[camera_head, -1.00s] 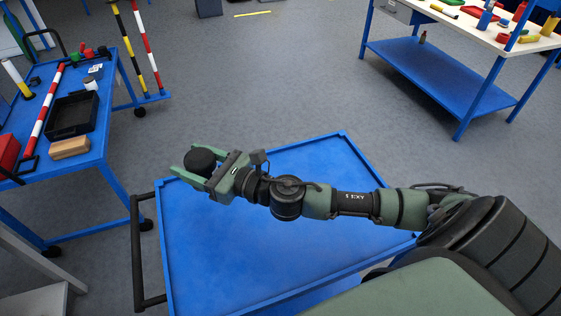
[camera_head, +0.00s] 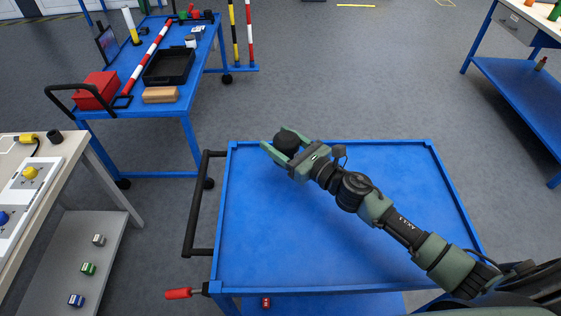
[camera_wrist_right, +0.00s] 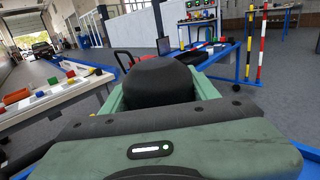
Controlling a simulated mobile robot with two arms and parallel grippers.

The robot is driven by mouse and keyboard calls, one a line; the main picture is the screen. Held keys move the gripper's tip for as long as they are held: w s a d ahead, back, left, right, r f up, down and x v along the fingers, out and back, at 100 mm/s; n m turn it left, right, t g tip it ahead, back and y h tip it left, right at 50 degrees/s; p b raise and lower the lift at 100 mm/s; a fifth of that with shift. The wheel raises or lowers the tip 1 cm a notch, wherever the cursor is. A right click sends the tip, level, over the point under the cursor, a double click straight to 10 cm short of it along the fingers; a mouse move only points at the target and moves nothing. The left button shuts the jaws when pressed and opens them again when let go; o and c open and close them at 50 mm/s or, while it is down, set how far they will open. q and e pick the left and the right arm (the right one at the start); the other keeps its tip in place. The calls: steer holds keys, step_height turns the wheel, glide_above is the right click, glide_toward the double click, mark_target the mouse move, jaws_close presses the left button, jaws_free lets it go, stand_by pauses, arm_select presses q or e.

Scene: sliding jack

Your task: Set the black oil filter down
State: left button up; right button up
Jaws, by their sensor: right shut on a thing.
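The black oil filter (camera_head: 287,143) is a dark round cylinder between the fingers of my right gripper (camera_head: 285,142). The right gripper is shut on it and holds it over the far left part of the blue cart top (camera_head: 300,240). In the right wrist view the filter (camera_wrist_right: 158,82) sits between the two green fingers and hides part of what lies beyond. The gap between filter and cart top is hard to judge. My left gripper is in neither view.
A blue table (camera_head: 120,108) at the upper left bears a black tray (camera_head: 169,67), a red box (camera_head: 97,90) and a tan block (camera_head: 160,95). A white bench (camera_head: 62,160) stands at the left. The blue cart top is otherwise empty, with a raised rim and a black handle (camera_head: 196,205).

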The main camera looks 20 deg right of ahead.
step_height(320, 180, down, 3)
steer(key=shift+f+b, duration=0.55)
steer(key=shift+f, duration=1.05)
steer(key=o, duration=1.7)
steer(key=shift+f, duration=0.1)
steer(key=shift+o, duration=0.2)
